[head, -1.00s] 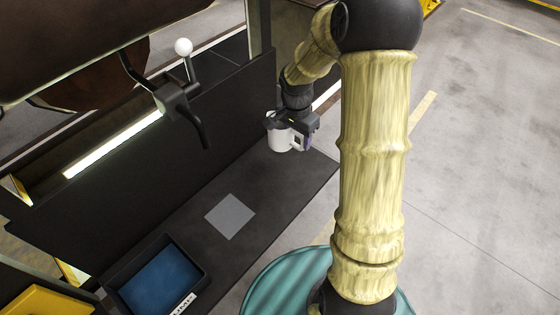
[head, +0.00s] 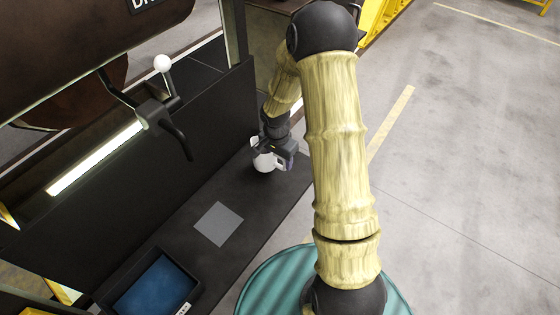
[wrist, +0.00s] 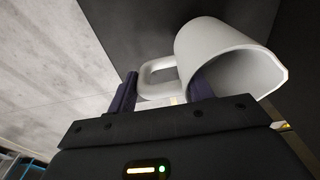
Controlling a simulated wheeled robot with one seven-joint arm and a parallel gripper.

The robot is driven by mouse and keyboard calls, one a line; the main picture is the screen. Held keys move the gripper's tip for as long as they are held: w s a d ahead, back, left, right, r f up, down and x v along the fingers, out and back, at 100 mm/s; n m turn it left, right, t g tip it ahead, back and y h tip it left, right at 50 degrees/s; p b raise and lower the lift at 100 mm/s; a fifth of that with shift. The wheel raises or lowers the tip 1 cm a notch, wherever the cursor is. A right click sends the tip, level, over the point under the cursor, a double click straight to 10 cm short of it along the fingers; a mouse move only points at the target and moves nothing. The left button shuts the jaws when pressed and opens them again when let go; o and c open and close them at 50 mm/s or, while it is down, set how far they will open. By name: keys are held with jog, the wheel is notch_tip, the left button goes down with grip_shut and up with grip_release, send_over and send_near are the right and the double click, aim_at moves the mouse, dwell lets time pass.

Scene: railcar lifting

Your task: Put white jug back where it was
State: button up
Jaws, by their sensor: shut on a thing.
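The white jug (head: 265,162) is at the far part of the dark bench top (head: 178,254) in the head view. My gripper (head: 279,153) is shut on it at its handle side. In the wrist view the jug (wrist: 222,50) shows large, with its open mouth facing right and its handle (wrist: 157,76) between the two fingers of my gripper (wrist: 162,92). I cannot tell whether the jug touches the bench. Part of it is hidden by my gripper in the head view.
A grey square (head: 219,224) lies on the bare middle of the bench. A black tray with a blue inside (head: 155,289) is at the near end. A dark upright panel (head: 100,186) runs along the left, with a white-knobbed lever (head: 163,64) above it.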

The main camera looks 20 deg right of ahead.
notch_tip(320, 180, down, 2)
jog(key=shift+f, duration=0.1)
jog(key=o, duration=1.4)
jog(key=shift+f, duration=0.1)
notch_tip(320, 180, up, 12)
jog(key=b, duration=0.2)
jog(key=shift+s+a, duration=0.25)
jog(key=shift+a, duration=0.15)
